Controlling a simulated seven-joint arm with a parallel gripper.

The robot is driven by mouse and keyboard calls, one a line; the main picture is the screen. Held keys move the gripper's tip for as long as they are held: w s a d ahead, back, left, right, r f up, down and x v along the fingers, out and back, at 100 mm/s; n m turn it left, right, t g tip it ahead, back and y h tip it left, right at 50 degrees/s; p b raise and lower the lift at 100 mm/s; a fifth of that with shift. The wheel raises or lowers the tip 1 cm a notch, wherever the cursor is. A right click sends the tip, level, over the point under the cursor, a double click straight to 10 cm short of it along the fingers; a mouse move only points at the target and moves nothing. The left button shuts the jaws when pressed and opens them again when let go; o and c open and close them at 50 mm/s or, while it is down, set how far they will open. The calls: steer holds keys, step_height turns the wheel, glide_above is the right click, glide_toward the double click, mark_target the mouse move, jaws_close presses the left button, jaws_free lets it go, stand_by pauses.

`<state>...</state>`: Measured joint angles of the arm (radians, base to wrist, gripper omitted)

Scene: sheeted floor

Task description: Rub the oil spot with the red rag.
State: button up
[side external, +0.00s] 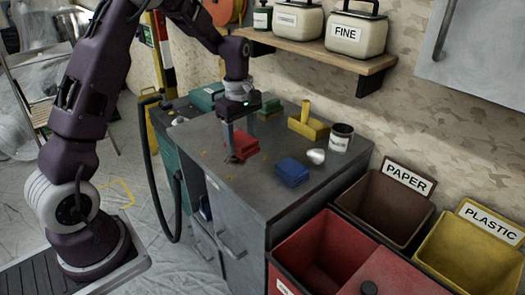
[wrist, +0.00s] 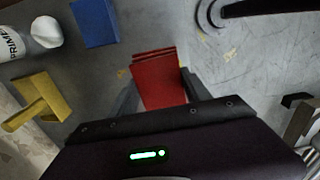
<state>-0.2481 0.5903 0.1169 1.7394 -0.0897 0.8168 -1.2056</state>
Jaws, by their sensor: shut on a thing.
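The red rag (side external: 245,145) is a folded red cloth on the grey cabinet top. It also shows in the wrist view (wrist: 157,78), between my two fingers. My gripper (side external: 237,143) points down and is shut on the rag, low at the cabinet top. A small dark brown patch (side external: 234,159), which looks like the oil spot, lies at the near edge of the rag, close to the fingertips. The rag and fingers may cover part of it. In the wrist view I cannot make out the spot.
Red (side external: 318,250), brown and yellow bins adjoin the cabinet. A shelf (side external: 320,62) overhangs behind. The top's front is mostly clear.

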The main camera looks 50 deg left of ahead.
glide_above(229, 163)
steer(key=shift+s+d+f, duration=0.1)
steer(key=shift+s+f, duration=0.05)
steer(key=shift+f, duration=1.15)
steer(key=shift+s+a+f, duration=0.1)
steer(key=shift+s+f, duration=0.05)
steer(key=shift+f, duration=1.1)
steer(key=shift+s+d+f, duration=0.1)
steer(key=shift+s+f, duration=0.05)
steer(key=shift+f, duration=1.15)
steer(key=shift+w+f, duration=0.5)
steer(key=shift+w, duration=0.1)
steer(key=shift+c, duration=0.5)
steer(key=shift+w+f, duration=0.1)
steer(key=shift+w, duration=3.3)
steer(key=shift+s, duration=3.6)
steer(key=shift+s+r, duration=0.2)
steer(key=shift+r, duration=0.4)
steer(key=shift+s+r, duration=0.15)
steer(key=shift+r, duration=3.35)
steer(key=shift+d, duration=0.1)
